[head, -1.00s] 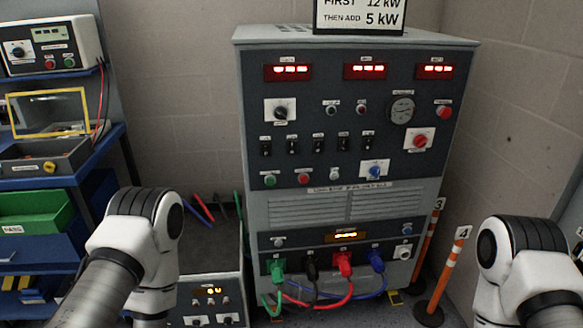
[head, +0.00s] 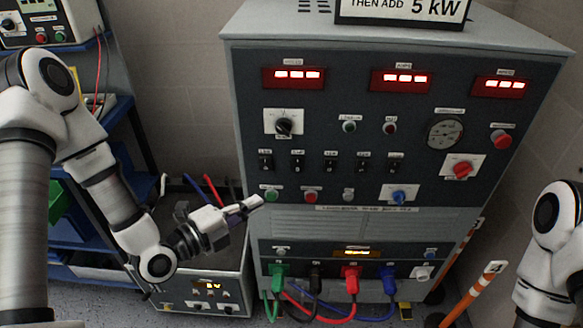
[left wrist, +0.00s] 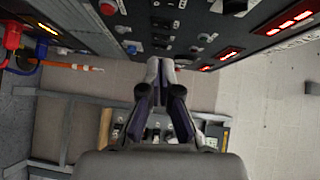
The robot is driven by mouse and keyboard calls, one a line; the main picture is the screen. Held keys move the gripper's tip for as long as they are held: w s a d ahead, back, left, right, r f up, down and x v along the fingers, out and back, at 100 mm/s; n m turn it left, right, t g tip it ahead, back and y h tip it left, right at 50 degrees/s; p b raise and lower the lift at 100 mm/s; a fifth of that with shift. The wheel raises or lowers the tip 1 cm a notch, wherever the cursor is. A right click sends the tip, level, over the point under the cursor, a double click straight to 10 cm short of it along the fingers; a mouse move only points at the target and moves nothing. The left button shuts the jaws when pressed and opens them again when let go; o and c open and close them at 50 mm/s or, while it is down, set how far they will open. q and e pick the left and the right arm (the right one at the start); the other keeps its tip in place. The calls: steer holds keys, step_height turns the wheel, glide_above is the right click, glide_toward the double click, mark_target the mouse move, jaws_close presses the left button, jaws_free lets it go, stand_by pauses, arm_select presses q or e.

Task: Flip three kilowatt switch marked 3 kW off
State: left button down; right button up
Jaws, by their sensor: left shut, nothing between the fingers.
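The grey load cabinet (head: 225,100) has a row of several small black toggle switches, the middle one (head: 331,163) among them. Their labels are too small to read, so I cannot tell which is marked 3 kW, nor how each is set. My left gripper (head: 256,202) is shut and empty, its tips pointing right at the panel's lower left, below the switch row near the green button (head: 271,195). In the left wrist view the shut fingertips (left wrist: 160,62) point toward the dark panel face. My right gripper is out of view.
A rotary knob (head: 284,126), a blue knob (head: 399,197) and a red knob (head: 462,170) stick out around the switches. Coloured plugs (head: 351,279) with cables sit low on the cabinet. Blue shelving (head: 125,110) stands at left; a striped post (head: 470,295) stands at right.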

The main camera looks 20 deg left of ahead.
arm_select(q)
steer(key=b, duration=0.7)
glide_toward(301, 170)
steer(key=w+d, duration=0.2)
steer(key=d, duration=0.2)
steer(key=w, duration=0.1)
steer(key=w+a+p, duration=0.1)
steer(key=w, duration=0.1)
steer(key=shift+w+f, duration=0.1)
steer(key=shift+w, duration=0.1)
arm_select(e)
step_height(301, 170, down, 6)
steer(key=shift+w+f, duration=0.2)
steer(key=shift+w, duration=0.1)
arm_select(q)
steer(key=shift+d, duration=0.1)
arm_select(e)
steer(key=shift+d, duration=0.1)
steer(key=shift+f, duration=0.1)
